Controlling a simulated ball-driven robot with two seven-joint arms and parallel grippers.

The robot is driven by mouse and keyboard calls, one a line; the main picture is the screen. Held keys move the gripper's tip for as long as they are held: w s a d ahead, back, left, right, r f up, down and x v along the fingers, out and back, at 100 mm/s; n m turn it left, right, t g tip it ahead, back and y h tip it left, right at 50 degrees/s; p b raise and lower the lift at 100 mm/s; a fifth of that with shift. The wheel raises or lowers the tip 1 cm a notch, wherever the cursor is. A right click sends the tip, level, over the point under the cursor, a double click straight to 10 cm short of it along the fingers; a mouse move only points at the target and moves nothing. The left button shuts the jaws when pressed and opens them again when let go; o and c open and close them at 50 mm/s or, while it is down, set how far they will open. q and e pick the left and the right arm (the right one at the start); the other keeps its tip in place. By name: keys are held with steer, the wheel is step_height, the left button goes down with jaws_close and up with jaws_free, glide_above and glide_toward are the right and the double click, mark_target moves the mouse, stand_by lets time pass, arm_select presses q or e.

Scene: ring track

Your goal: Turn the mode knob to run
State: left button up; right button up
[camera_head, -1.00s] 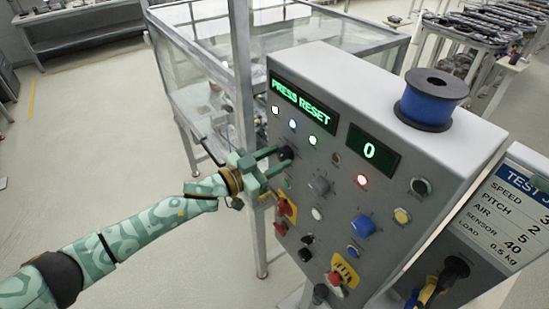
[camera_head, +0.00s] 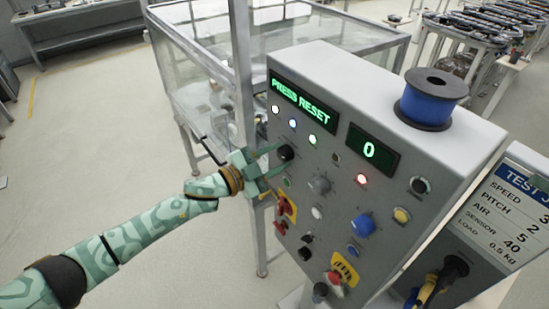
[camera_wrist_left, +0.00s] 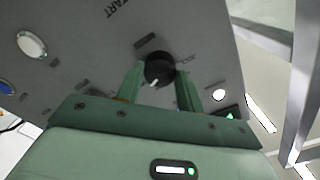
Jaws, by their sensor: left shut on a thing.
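My left gripper (camera_head: 272,161) is at the upper left of the grey control panel (camera_head: 330,155). Its two green fingers are on either side of a black knob (camera_head: 286,152) with a white pointer mark. In the left wrist view the black knob (camera_wrist_left: 159,69) sits between the fingertips of the gripper (camera_wrist_left: 160,80), its mark pointing toward the lower left of the picture. The gripper is shut on this knob. The labels around it are too small to read. The panel display (camera_head: 300,98) reads PRESS RESET. My right gripper is not in view.
A blue spool (camera_head: 430,100) stands on top. A glass-walled enclosure (camera_head: 205,75) is behind, with a metal post close to my gripper.

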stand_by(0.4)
arm_select(q)
steer(key=o, duration=1)
steer(key=b+v, duration=0.1)
steer(key=v, duration=1.5)
steer(key=shift+a, duration=0.2)
